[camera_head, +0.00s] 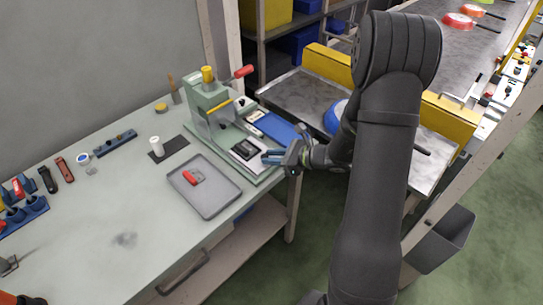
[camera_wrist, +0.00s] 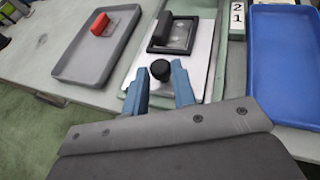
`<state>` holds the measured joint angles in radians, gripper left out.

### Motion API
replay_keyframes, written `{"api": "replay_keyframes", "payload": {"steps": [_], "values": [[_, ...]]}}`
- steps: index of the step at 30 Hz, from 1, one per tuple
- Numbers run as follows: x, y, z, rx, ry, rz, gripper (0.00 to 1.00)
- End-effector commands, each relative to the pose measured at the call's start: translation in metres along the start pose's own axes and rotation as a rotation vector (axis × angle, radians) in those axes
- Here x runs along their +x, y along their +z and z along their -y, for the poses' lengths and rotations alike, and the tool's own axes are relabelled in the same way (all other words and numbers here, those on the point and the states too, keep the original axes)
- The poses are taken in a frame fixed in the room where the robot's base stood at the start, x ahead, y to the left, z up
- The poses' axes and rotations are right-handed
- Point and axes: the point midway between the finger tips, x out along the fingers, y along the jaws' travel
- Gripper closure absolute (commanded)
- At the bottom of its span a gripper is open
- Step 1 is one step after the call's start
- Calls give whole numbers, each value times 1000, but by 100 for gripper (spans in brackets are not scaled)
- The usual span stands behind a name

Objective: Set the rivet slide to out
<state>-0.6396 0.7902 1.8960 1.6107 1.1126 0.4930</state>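The rivet slide (camera_wrist: 200,52) is a pale metal plate with a black-framed recess (camera_wrist: 174,36) and a round black knob (camera_wrist: 160,70) at its near end. It lies at the foot of the green press (camera_head: 213,105) in the head view, where the black frame (camera_head: 244,150) also shows. My gripper (camera_wrist: 159,82) is open, with one blue finger on each side of the knob. The knob shows between the fingertips; I cannot tell whether either finger touches it. In the head view my gripper (camera_head: 275,157) is at the slide's near right end, and the knob is hidden there.
A grey tray (camera_head: 215,207) with a red part (camera_head: 190,177) is left of the slide. A blue tray (camera_head: 278,130) is on its right, near a number plate (camera_wrist: 237,18). The press has a red-handled lever (camera_head: 243,71).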

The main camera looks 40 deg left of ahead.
Motion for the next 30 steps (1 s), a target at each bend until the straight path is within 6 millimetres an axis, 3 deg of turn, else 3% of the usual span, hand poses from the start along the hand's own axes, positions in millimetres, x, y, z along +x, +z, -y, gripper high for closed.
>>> {"api": "replay_keyframes", "payload": {"steps": [1,3,14,20,30], "values": [[-1,-2,-2,4,2,-3,67],[-1,-2,-2,4,2,-3,57],[-5,-1,0,3,0,-2,57],[-36,-1,0,3,-4,-1,57],[-109,-1,0,2,-5,-2,57]]}}
